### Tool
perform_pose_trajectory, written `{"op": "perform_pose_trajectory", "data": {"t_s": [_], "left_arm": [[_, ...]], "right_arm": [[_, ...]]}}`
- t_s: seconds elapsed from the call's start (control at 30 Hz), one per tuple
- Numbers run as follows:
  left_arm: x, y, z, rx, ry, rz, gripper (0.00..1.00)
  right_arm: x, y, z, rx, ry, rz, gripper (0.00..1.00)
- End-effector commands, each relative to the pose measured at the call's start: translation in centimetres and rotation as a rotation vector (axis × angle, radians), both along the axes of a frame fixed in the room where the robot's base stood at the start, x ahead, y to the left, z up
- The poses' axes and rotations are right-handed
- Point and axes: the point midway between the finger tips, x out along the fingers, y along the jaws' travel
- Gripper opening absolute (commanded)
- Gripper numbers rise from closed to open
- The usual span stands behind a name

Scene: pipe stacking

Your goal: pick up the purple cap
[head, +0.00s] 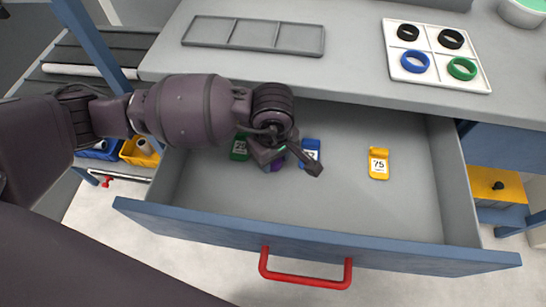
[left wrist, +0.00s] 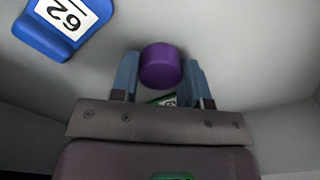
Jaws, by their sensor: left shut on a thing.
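The purple cap (left wrist: 160,66) sits between the two fingers of my left gripper (left wrist: 160,80) in the left wrist view, and the fingers are shut on it. In the head view my left gripper (head: 289,158) reaches down into the open grey drawer (head: 335,195). Only a small part of the cap (head: 276,165) shows there, the rest hidden by the gripper. I cannot tell whether the cap touches the drawer floor. My right gripper is not in view.
A blue tag (head: 310,152) is just right of the gripper, a green tag (head: 240,147) left of it, and a yellow tag (head: 379,163) farther right. The drawer front has a red handle (head: 305,279). The counter above holds a grey tray (head: 253,48) and a white ring tray (head: 437,75).

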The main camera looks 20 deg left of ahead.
Motion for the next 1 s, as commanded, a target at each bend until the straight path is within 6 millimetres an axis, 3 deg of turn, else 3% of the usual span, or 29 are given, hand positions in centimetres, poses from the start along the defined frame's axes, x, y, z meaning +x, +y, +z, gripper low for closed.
{"op": "perform_pose_trajectory", "data": {"t_s": [0.17, 0.33, 0.8, 1.0], "left_arm": [[0.0, 0.0, 0.3, 0.0, -0.001, 0.0, 0.2], [0.2, 0.0, 2.3, 0.0, -0.009, 0.0, 0.2], [0.2, 0.0, 14.0, -0.001, -0.015, 0.001, 0.2], [0.1, 0.0, 17.7, 0.0, -0.009, 0.0, 0.2]], "right_arm": [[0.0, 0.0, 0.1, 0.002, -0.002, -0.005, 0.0], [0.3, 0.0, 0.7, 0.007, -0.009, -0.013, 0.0], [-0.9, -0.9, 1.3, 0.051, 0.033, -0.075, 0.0], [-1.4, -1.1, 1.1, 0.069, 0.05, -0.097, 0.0]]}}
